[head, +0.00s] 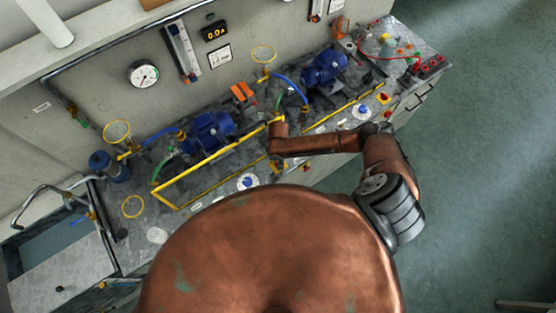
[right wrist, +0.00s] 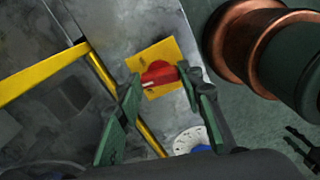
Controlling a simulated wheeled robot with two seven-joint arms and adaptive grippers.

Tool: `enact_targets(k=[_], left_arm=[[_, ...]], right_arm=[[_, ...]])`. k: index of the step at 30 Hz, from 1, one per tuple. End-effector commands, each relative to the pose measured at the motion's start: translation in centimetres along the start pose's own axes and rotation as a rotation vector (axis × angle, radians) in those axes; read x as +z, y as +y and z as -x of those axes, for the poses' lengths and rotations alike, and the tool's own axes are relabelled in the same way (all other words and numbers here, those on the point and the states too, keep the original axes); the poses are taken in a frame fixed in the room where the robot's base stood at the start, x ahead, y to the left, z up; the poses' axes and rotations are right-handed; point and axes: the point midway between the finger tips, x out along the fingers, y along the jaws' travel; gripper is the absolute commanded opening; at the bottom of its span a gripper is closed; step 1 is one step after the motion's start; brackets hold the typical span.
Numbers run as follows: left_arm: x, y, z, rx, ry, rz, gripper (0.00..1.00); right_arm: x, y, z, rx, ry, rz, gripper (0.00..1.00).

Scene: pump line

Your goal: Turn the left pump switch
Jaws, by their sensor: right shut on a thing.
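The left pump switch is a red knob (right wrist: 158,73) on a yellow square plate (right wrist: 168,55), seen in the right wrist view. My right gripper (right wrist: 163,80) has its two green fingers on either side of the knob and is shut on it. The knob sits at a slant to the plate's edges. In the head view my right arm reaches over the bench front, and the wrist hides most of this switch. The left blue pump (head: 208,131) stands behind a yellow rail. My left gripper is not in view.
A yellow rail (head: 215,158) runs close to my right wrist. A white and blue dial (head: 247,182) lies left of the switch. Another red switch on a yellow plate (head: 384,99) is farther right, near the right blue pump (head: 324,67). Open floor (head: 480,150) lies at right.

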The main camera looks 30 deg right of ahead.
Motion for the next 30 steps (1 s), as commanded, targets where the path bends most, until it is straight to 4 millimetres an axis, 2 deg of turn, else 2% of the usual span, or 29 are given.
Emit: enact_targets(k=[12, 29, 30], left_arm=[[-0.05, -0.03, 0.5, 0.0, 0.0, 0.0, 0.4], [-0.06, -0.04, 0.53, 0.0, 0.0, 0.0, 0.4], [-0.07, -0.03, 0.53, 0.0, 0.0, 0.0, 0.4]], right_arm=[[0.13, 0.12, 0.08, 0.001, -0.002, 0.188, 0.1], [0.11, 0.1, 0.05, 0.001, -0.002, 0.217, 0.1], [0.11, 0.1, 0.05, 0.001, -0.002, 0.217, 0.36]])
